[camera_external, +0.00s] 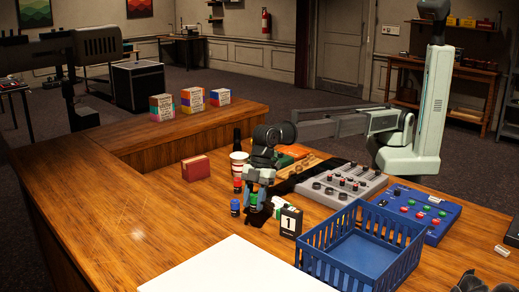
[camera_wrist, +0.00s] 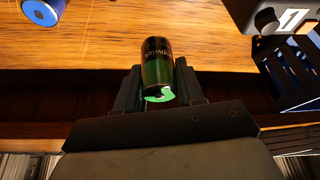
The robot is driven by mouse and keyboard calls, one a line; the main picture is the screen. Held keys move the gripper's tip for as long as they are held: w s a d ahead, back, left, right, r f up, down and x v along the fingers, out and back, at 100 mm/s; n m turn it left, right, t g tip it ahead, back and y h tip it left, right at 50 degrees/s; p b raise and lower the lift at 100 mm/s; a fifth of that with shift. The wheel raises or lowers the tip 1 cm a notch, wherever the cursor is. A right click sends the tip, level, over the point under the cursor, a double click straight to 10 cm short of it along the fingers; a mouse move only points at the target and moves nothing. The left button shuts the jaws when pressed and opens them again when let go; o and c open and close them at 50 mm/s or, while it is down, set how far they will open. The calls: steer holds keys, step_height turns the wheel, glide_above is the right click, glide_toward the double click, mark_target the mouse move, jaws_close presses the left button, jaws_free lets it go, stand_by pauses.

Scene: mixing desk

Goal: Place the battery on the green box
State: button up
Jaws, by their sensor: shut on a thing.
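My gripper (camera_external: 255,200) is above the wooden desk in the external view, fingers pointing down. It is shut on a black and green battery (camera_wrist: 156,68), which stands between the two fingers in the wrist view. Only a small green part of the battery (camera_external: 254,197) shows between the fingers in the external view. A flat green box (camera_external: 294,151) appears to lie behind my gripper, near the orange item; it is partly hidden. Whether the battery touches the desk, I cannot tell.
A blue battery (camera_external: 235,208) and a red one (camera_external: 238,186) stand left of my gripper. A red box (camera_external: 196,168), paper cup (camera_external: 239,164) and grey mixer (camera_external: 342,184) stand around.

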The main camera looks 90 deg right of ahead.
steer(key=shift+w+d+r, duration=0.15)
steer(key=shift+d+r, duration=0.05)
steer(key=shift+r, duration=0.45)
steer(key=shift+w+d+r, duration=0.1)
steer(key=shift+d+r, duration=0.05)
steer(key=shift+r, duration=0.45)
steer(key=s+d+r, duration=0.2)
steer(key=d+r, duration=0.1)
steer(key=d, duration=0.1)
steer(key=m+t, duration=0.1)
steer(key=m, duration=0.2)
glide_above(271, 204)
steer(key=s+d, duration=0.1)
steer(key=shift+h, duration=0.4)
step_height(271, 204, down, 10)
steer(key=shift+s+r, duration=0.1)
steer(key=shift+r, duration=0.15)
steer(key=shift+f, duration=0.15)
steer(key=o, duration=1.1)
steer(key=shift+o, duration=0.2)
steer(key=v, duration=1.2)
